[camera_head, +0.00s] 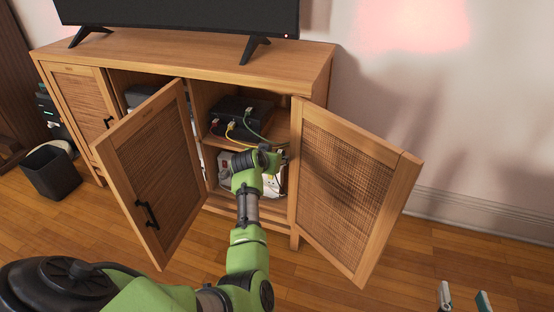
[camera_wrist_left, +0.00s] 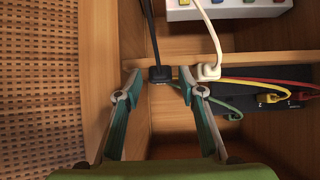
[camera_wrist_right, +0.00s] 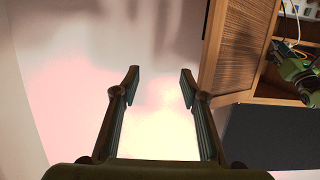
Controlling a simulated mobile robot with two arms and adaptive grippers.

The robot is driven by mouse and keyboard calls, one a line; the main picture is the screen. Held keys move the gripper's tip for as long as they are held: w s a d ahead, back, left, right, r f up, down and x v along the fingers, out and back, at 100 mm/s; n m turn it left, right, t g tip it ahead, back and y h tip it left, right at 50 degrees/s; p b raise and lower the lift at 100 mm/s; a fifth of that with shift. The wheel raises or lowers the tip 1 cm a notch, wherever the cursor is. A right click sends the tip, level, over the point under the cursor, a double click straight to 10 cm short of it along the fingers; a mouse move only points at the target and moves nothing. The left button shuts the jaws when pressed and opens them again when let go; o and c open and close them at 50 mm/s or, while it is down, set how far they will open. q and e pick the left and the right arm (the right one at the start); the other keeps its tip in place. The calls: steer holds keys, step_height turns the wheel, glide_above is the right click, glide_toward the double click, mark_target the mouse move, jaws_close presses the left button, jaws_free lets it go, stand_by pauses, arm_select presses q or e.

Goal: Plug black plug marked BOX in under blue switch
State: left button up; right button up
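A black plug (camera_wrist_left: 160,74) with a black cord shows in the left wrist view, in front of a wooden shelf edge. Its marking is too small to read. My left gripper (camera_wrist_left: 160,82) is open, with its fingertips on either side of the plug and a small gap at each side. A white plug (camera_wrist_left: 208,72) with a white cord is just right of it. The white power strip (camera_wrist_left: 235,12) is at the top edge, its small coloured switches cut off; one looks blue (camera_wrist_left: 217,2). My right gripper (camera_wrist_right: 160,85) is open and empty, outside the cabinet (camera_head: 180,50).
Both cabinet doors, left (camera_head: 155,175) and right (camera_head: 350,190), stand open around my left arm. A black box (camera_head: 238,115) with yellow, red and green cables sits on the shelf. A TV (camera_head: 180,15) stands on top. A dark bin (camera_head: 50,172) is at left.

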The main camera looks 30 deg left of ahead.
arm_select(q)
steer(key=shift+b+x, duration=0.4)
steer(key=shift+x, duration=0.45)
arm_select(e)
steer(key=shift+w+a+r+t+y, duration=0.2)
steer(key=shift+r+t, duration=0.25)
steer(key=shift+r, duration=0.35)
steer(key=shift+w+a+r+t+y, duration=0.15)
steer(key=shift+r+t, duration=0.25)
steer(key=shift+r, duration=0.35)
steer(key=shift+w+a+r+t+y, duration=0.1)
steer(key=shift+w+a+r+t, duration=0.1)
steer(key=shift+r+t, duration=0.45)
steer(key=shift+r, duration=0.15)
arm_select(q)
steer(key=c, duration=1)
arm_select(e)
steer(key=shift+d, duration=0.1)
